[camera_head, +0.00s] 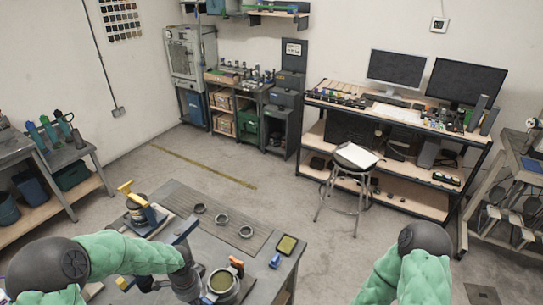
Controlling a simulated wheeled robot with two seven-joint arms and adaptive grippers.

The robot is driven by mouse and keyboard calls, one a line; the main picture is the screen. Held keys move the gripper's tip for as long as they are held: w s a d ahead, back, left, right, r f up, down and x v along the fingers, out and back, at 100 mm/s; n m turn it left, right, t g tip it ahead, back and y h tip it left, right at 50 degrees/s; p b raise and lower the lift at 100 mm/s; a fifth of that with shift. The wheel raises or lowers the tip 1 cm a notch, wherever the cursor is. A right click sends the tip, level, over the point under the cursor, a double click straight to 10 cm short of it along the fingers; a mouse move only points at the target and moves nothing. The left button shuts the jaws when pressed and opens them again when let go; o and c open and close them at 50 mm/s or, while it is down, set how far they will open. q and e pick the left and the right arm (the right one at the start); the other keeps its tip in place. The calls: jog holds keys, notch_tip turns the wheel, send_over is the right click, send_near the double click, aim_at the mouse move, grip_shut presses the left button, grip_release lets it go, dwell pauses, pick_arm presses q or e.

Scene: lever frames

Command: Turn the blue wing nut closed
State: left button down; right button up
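Several blue parts are in view, and I cannot tell for sure which is the wing nut. A blue bar-shaped piece (185,230) stands tilted at the near left of the grey workbench (262,267), just behind my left arm. A blue handle (151,216) is on a dark round fitting (135,213) with a yellow top handle (125,187). A small blue piece (275,261) lies near the bench's right edge. My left arm reaches in low over the bench; its gripper (148,286) is partly hidden, and its fingers are unclear. My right gripper is out of view.
A round metal pot (222,282) with an orange piece (237,264) stands close beside my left wrist. Several small rings (221,219) lie on a ribbed mat (182,197). A yellow-faced block (288,244) sits at the right edge. A stool (342,182) stands beyond the bench.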

pick_arm(q)
jog(key=shift+w+a, duration=0.1)
jog(key=shift+w, duration=0.35)
jog(key=shift+a, duration=0.1)
dwell(0.4)
notch_tip(320, 180, up, 6)
jog(key=p, duration=0.4)
jog(key=shift+a+p, duration=0.3)
jog(key=shift+p, duration=0.05)
